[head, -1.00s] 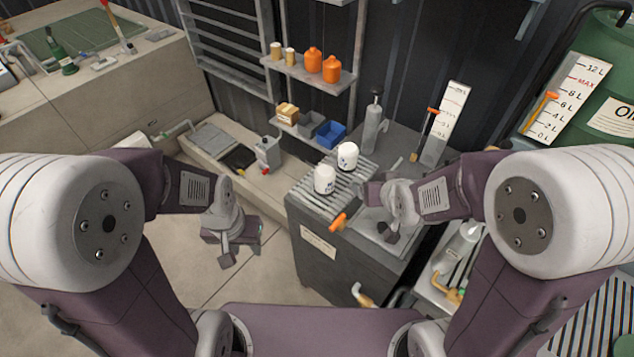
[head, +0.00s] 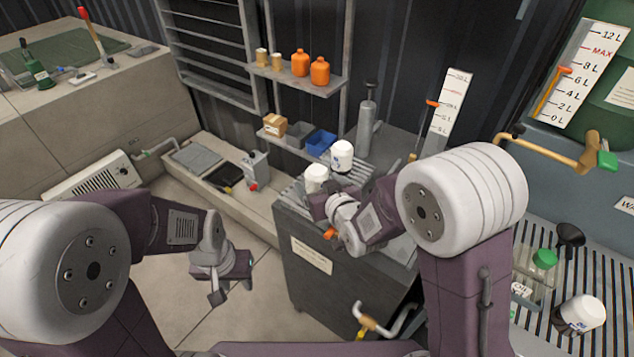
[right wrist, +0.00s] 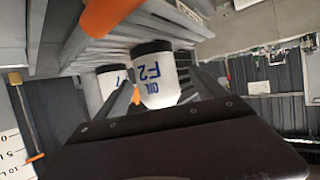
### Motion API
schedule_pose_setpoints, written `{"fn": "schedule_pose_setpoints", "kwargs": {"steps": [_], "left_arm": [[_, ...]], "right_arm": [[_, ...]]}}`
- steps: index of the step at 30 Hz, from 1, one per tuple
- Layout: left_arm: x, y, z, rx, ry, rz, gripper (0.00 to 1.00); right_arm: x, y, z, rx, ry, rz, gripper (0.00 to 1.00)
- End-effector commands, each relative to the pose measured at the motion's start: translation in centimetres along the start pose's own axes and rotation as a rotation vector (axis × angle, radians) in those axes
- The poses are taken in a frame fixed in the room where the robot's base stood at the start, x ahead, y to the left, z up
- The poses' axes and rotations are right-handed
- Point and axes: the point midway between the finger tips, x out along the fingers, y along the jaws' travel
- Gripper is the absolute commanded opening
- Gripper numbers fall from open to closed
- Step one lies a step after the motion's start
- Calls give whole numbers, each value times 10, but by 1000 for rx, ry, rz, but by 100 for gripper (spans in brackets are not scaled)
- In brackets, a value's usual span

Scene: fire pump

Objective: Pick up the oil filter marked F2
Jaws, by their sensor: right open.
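The oil filter marked F2 shows in the right wrist view (right wrist: 158,80), upside down in the picture, white with a dark end and blue "OIL F2" lettering. It appears to be the nearer white filter in the head view (head: 317,177), on the slatted rack. A second white filter (head: 342,156) stands behind it to the right; it is partly hidden in the right wrist view (right wrist: 110,80), its mark not readable. My right gripper (head: 322,203) is open, right in front of F2, its fingers pointing towards it. My left gripper (head: 232,288) is open and empty over the floor.
The rack tops a dark grey cabinet (head: 325,262) with an orange-handled valve (head: 330,234) at its front. A grey cylinder (head: 367,125) and a scale board (head: 447,110) stand behind. A shelf (head: 295,72) holds orange bottles. Another white filter (head: 583,313) is on the right rack.

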Motion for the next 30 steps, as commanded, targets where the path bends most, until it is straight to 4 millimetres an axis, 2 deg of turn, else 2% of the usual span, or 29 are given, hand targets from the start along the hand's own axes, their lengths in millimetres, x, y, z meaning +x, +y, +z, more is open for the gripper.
{"fn": "schedule_pose_setpoints", "kwargs": {"steps": [3, 10, 13, 18, 19, 20, 27, 30], "left_arm": [[-1, 0, 0, 0, 0, 0, 37], [-4, 0, 0, 0, 0, 0, 37], [-4, 0, 0, 0, 0, 0, 37], [-4, 0, 0, 0, 0, 0, 37], [-4, 0, 0, 0, 0, 0, 37], [-4, 0, 0, 0, 0, 0, 37], [-4, 0, 0, 0, 0, 0, 37], [-4, 0, 0, 0, 0, 0, 37]], "right_arm": [[6, 1, -2, 1, 1, 1, 81], [46, 4, -7, 0, -1, 0, 81], [52, 4, -7, 0, -1, 0, 81], [52, 4, -7, 0, 0, 0, 81], [52, 4, -7, 0, 0, 0, 78], [52, 4, -7, 0, 0, 0, 70], [52, 4, -7, 0, 0, 0, 3], [52, 4, -8, 0, 1, 0, 3]]}}
